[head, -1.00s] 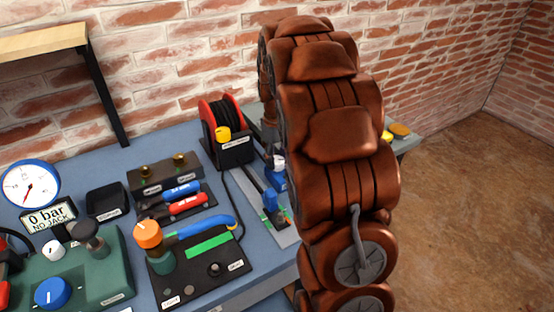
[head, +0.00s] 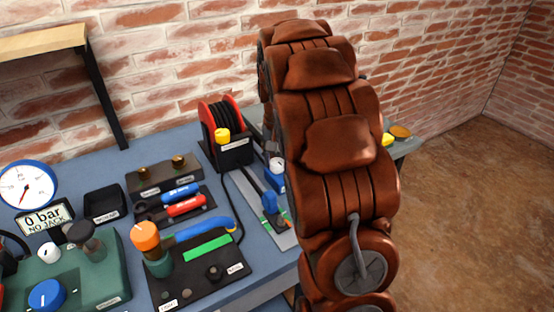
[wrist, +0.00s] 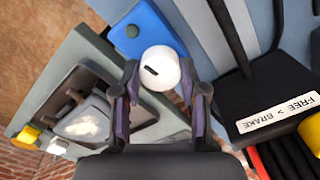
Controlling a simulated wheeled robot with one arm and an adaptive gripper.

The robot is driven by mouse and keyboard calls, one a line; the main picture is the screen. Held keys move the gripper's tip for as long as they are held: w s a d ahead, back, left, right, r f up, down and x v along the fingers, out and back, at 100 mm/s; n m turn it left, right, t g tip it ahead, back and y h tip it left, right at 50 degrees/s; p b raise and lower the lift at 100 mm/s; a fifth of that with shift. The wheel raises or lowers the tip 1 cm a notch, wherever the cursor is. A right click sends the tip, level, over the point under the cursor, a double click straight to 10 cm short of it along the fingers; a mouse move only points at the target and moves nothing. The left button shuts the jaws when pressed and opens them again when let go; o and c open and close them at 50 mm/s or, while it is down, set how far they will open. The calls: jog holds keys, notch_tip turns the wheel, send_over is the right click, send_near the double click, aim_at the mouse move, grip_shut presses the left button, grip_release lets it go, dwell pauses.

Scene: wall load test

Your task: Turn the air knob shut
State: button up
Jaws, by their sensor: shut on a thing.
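A round white knob (wrist: 160,68) with a short black mark sits on a blue block (wrist: 137,30) in the wrist view. My gripper (wrist: 159,74) has one finger on each side of the knob and is shut on it. In the head view the same white knob (head: 275,164) and blue block (head: 277,181) show just left of my arm. My gripper is hidden behind my arm there. No label for the knob is readable.
A black reel with red sides (head: 222,122) stands close left of the knob. A label reading "FREE > BRAKE" (wrist: 280,117) is near my fingers. A gauge (head: 27,186), a "0 bar NO JACK" display (head: 44,216) and an orange-topped handle (head: 146,236) stand further left.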

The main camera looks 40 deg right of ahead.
aim_at(277, 161)
jog(key=shift+s+f+m, duration=0.1)
jog(key=shift+m, duration=0.7)
jog(key=o, duration=1.1)
jog(key=shift+o, duration=0.2)
notch_tip(277, 161, up, 12)
dwell(0.5)
